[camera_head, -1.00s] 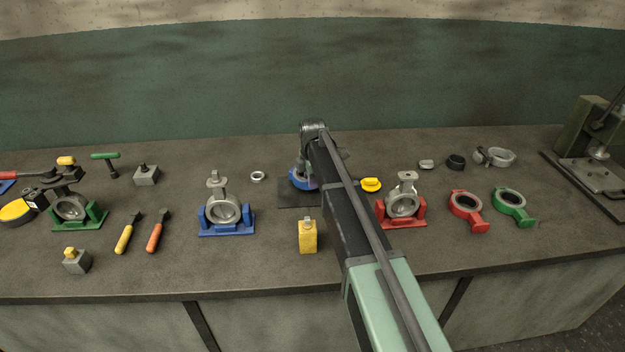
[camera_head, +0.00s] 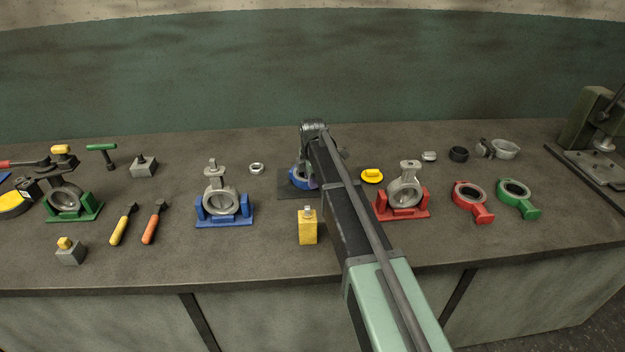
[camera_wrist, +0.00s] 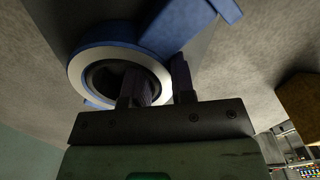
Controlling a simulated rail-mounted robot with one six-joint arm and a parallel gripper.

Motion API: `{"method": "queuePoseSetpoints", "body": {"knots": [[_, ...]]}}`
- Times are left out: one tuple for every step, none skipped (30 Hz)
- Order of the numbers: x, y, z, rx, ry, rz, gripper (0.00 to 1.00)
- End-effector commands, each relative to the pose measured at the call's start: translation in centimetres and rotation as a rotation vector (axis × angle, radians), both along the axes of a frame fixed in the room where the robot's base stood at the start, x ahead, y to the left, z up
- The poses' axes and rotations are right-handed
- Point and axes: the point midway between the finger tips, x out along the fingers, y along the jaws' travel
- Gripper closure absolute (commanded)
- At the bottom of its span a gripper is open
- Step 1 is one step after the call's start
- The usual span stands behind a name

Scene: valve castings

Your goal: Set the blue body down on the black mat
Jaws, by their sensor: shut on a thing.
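The blue body (camera_head: 299,177) is a blue ring with a pale metal rim and a blue arm to one side. In the head view it shows at the black mat (camera_head: 288,190), partly hidden by my arm. In the wrist view the blue body (camera_wrist: 100,45) is close in front of my gripper (camera_wrist: 164,78). My gripper is shut on its ring wall, one finger inside the bore and one outside. The dark mat (camera_wrist: 55,20) lies beyond it. I cannot tell whether the body touches the mat.
A yellow block (camera_head: 307,228) stands in front of the mat. A blue fixture (camera_head: 225,215) is to the left and a red fixture (camera_head: 402,205) to the right, each with a grey casting. A yellow disc (camera_head: 372,176) lies just right of my arm.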

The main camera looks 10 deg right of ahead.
Motion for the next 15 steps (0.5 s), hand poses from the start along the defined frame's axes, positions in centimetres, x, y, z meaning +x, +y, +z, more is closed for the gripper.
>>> {"method": "queuePoseSetpoints", "body": {"knots": [[0.01,0.0,-0.09,0.0,0.0,0.0,1.0],[0.01,0.0,-0.12,0.0,0.0,0.0,1.0],[0.01,0.0,-0.17,0.0,0.0,0.0,1.0],[0.01,0.0,-0.16,0.0,0.0,0.0,0.75],[0.01,0.0,-0.12,0.0,0.0,0.0,0.7],[0.01,0.0,-0.11,0.0,0.0,0.0,0.64],[0.01,0.0,-0.11,0.0,0.0,0.0,0.6],[0.01,0.0,-0.11,0.0,0.0,0.0,0.55],[0.01,0.0,-0.11,0.0,0.0,0.0,0.49],[0.01,0.0,-0.12,0.0,0.0,0.0,0.47],[0.01,0.0,-0.12,0.0,0.0,0.0,0.47],[0.0,0.0,-0.12,0.0,0.0,0.0,0.47],[0.01,0.0,-0.13,0.0,0.0,0.0,0.47],[0.0,0.0,-0.13,0.0,0.0,0.0,0.47],[0.0,0.0,-0.13,0.0,0.0,0.0,0.47]]}}
